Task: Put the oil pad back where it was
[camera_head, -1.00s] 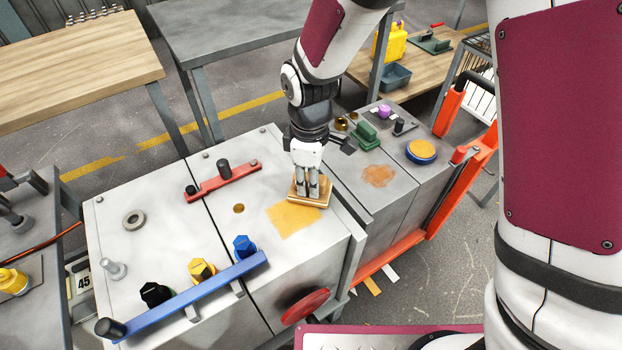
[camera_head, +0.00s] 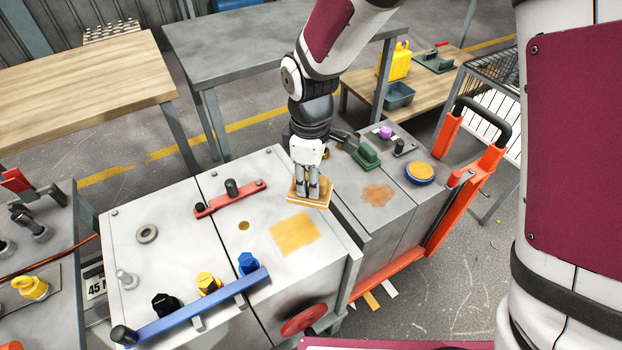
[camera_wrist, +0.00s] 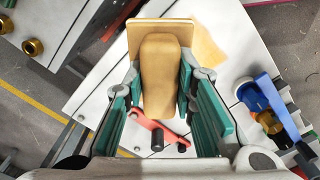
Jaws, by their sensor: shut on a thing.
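The oil pad, a flat tan board with a rounded grip, is in my gripper (camera_head: 313,188). The pad (camera_head: 299,195) shows at the fingertips in the head view, near the far right edge of the grey cabinet top (camera_head: 200,235). In the wrist view, the pad (camera_wrist: 160,70) sits between the green-lined fingers of my gripper (camera_wrist: 160,95), which close on the grip from both sides. A tan patch (camera_head: 294,233) lies on the cabinet top, nearer the camera than the pad. Whether the pad's underside touches the cabinet cannot be seen.
A lower grey top to the right holds a green block (camera_head: 366,155), a round blue-rimmed tan disc (camera_head: 420,173) and a brown stain (camera_head: 378,195). A red bar (camera_head: 230,198) and a blue bar (camera_head: 195,305) with coloured knobs stand on the cabinet. An orange handle frame (camera_head: 440,225) rises at right.

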